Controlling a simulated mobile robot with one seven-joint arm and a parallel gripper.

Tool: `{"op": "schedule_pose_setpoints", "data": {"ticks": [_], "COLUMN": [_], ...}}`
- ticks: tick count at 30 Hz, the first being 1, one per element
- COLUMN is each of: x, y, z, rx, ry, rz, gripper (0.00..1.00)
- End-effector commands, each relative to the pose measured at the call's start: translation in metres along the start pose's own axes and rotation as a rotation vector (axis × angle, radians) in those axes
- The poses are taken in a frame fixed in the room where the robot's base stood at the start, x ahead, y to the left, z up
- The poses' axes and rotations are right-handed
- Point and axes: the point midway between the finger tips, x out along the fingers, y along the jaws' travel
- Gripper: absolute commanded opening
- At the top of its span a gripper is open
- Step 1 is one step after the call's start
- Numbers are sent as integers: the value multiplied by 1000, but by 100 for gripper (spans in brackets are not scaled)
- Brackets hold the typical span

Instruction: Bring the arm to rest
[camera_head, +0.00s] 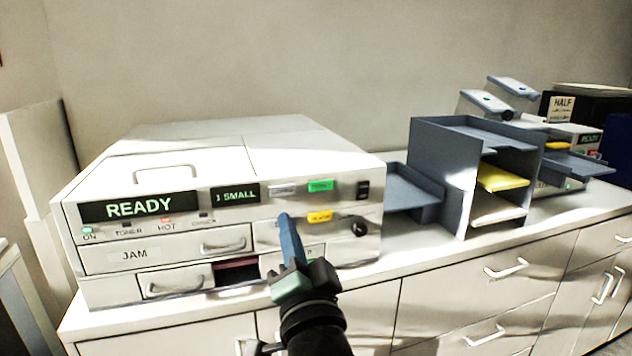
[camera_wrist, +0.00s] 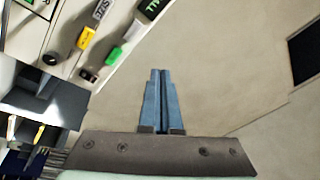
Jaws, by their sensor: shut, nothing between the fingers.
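My gripper (camera_head: 286,232) is in front of the right half of a white office machine in the head view. Its blue fingers point up and are together, with nothing between them. The wrist view also shows the shut fingers (camera_wrist: 160,98) against a plain wall. The machine (camera_head: 315,150) has a display reading READY and a smaller one reading 1 SMALL. My gripper hides part of the machine's lower right front. I cannot tell whether the fingertips touch the machine.
The machine stands on a white cabinet counter (camera_head: 375,278) with drawers and handles. A grey shelf unit (camera_head: 452,175) with yellow and pale paper stands to the right, with a grey tray (camera_head: 408,190) between. More devices (camera_head: 565,135) stand further right.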

Motion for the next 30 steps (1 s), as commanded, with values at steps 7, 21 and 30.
{"op": "schedule_pose_setpoints", "data": {"ticks": [7,21,30], "x": [-42,-126,-126], "y": [-158,-266,-266], "z": [-114,-189,-189], "rx": [-590,-1017,-1017], "ry": [298,634,634], "rz": [-103,-57,-57], "gripper": [0,0,0]}}
